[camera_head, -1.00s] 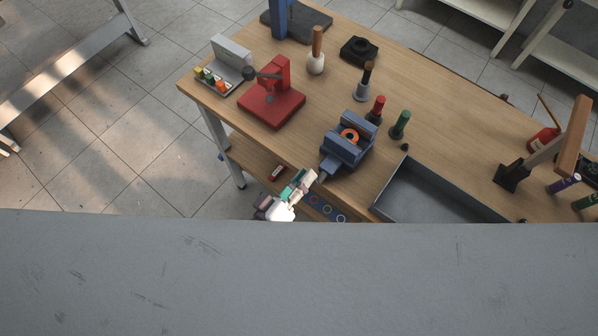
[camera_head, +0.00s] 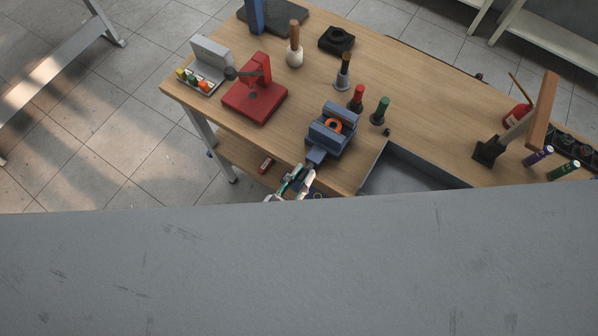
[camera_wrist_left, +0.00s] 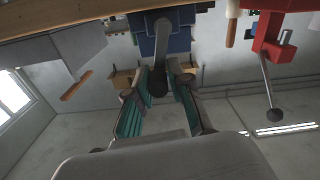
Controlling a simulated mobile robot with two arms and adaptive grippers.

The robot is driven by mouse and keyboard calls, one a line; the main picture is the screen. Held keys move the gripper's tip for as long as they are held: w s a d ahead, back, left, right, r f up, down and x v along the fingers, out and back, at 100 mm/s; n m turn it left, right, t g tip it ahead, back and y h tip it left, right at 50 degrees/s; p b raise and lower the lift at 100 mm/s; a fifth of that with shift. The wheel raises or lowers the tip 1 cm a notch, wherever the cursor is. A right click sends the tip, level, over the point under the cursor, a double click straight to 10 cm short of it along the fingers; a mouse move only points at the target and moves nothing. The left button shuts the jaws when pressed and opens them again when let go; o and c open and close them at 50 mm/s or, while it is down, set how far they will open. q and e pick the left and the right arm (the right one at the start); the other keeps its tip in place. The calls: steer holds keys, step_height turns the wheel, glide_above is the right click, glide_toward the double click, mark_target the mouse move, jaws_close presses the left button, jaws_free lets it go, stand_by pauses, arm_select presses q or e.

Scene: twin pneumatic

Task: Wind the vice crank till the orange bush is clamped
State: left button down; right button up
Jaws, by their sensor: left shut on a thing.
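The blue vice (camera_head: 334,138) stands at the front edge of the wooden bench. The orange bush (camera_head: 334,125) sits between its jaws; I cannot tell whether both jaws touch it. The vice crank shows in the left wrist view as a grey arm with a dark rounded handle (camera_wrist_left: 158,82). My left gripper (camera_head: 298,178) is just below the vice's front end, partly hidden by a grey surface. In the left wrist view its green-padded fingers (camera_wrist_left: 158,95) are on either side of the crank handle, shut on it. My right gripper is not in view.
A red press (camera_head: 255,95) stands left of the vice. Red (camera_head: 357,98) and green (camera_head: 380,110) handled tools stand close behind and right of it. A grey tray (camera_head: 395,175) is to the right. A large grey surface (camera_head: 300,265) blocks the lower view.

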arm_select(q)
steer(key=shift+s+d+f, duration=0.2)
stand_by(0.3)
steer(key=c, duration=1.1)
jaws_free()
steer(key=shift+w+d, duration=0.1)
steer(key=shift+s+a, duration=0.25)
steer(key=shift+a, duration=0.05)
steer(key=v, duration=1.1)
steer(key=shift+s, duration=0.2)
